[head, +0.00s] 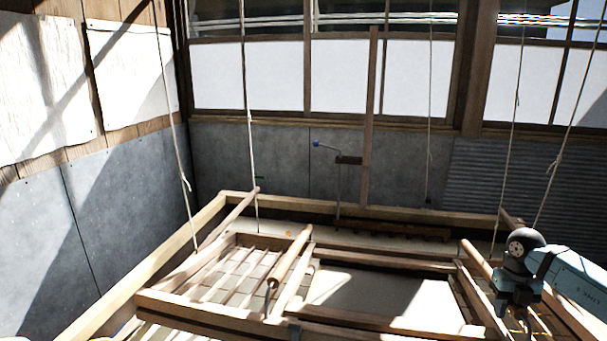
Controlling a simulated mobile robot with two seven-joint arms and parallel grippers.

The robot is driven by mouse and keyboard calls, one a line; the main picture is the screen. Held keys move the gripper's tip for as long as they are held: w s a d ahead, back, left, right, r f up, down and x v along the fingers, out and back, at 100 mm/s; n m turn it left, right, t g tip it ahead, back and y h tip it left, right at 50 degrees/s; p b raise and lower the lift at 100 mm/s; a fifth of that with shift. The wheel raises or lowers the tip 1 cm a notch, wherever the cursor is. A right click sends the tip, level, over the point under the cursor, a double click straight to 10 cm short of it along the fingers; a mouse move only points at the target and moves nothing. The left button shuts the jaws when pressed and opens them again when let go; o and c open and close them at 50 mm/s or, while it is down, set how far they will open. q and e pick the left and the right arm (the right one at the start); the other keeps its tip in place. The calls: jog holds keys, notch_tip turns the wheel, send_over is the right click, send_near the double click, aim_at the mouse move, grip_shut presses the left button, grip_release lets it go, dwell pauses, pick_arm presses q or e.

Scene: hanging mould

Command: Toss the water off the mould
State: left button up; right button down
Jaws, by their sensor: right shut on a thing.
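The mould (350,317) is a wooden frame low in the head view, right of centre, around a pale surface (385,290) with bright sun patches. A round wooden bar (290,256) stands out along its left side. I cannot make out water on it. My right gripper (519,304) is at the right side of the frame, dark and partly hidden by its own wrist. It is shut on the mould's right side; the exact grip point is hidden. My left gripper is out of view.
A large wooden vat rim (150,278) surrounds the frame, with a slatted rack (225,272) at the left. Several ropes (172,110) hang from above on both sides. A post (369,120) and a blue-knobbed crank (337,160) stand behind. Grey walls close the left and back.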

jog(key=shift+r, duration=0.15)
jog(key=shift+f+b, duration=0.45)
jog(key=shift+f, duration=0.05)
jog(key=shift+s+a+f+t+b, duration=0.1)
jog(key=shift+s+f+t+b, duration=0.3)
jog(key=shift+f+t+b, duration=0.4)
jog(key=shift+s+f+h+b, duration=0.15)
jog(key=shift+f+h+b, duration=0.15)
jog(key=shift+b, duration=0.15)
jog(key=c, duration=0.7)
grip_release()
jog(key=shift+a, duration=0.1)
